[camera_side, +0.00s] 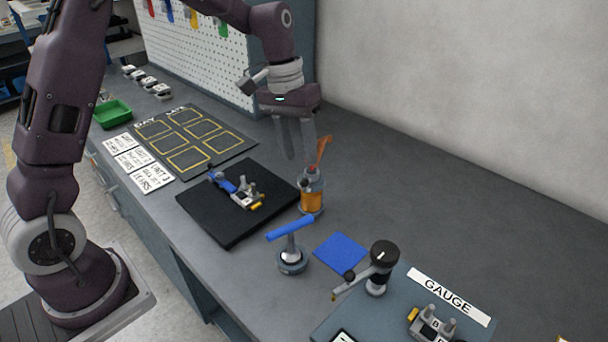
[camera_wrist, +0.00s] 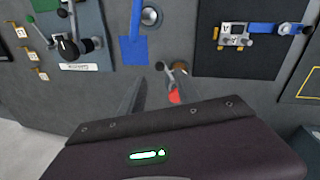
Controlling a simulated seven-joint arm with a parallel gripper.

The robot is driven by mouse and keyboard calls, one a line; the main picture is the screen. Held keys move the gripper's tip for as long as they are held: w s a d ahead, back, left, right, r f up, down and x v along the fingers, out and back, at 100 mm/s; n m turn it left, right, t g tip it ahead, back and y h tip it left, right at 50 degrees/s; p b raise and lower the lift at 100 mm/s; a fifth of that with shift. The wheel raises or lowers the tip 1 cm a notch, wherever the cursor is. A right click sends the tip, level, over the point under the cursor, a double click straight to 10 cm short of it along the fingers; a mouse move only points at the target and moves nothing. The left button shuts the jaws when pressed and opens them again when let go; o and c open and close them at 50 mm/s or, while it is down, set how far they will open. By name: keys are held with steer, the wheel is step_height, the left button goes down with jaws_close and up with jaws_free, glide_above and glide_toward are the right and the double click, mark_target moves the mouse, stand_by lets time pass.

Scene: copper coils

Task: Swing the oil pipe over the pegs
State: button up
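The oiler (camera_side: 312,195), an orange cylinder on a grey base, stands at the right corner of the black mat. A copper-coloured pipe (camera_side: 322,150) rises from its top. In the wrist view the oiler (camera_wrist: 179,69) is partly hidden by my gripper, and a red part (camera_wrist: 175,97) shows near the fingers. A grey block with upright pegs (camera_side: 246,194) lies on the mat with a blue-handled tool beside it; it also shows in the wrist view (camera_wrist: 235,36). My gripper (camera_side: 298,150) is open and empty, pointing down close to the pipe's left. Whether a finger touches the pipe is unclear.
A post with a blue bar (camera_side: 290,228) stands in front of the oiler. A blue pad (camera_side: 340,253) and a black-knobbed gauge stand (camera_side: 378,270) are to the right. The black mat (camera_side: 205,205) has bare room. The bench right of the oiler is clear.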

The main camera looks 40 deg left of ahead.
steer(key=f, duration=0.3)
steer(key=d+f, duration=0.1)
steer(key=f, duration=0.2)
steer(key=shift+w+d+f, duration=0.1)
jaws_close()
stand_by(1.1)
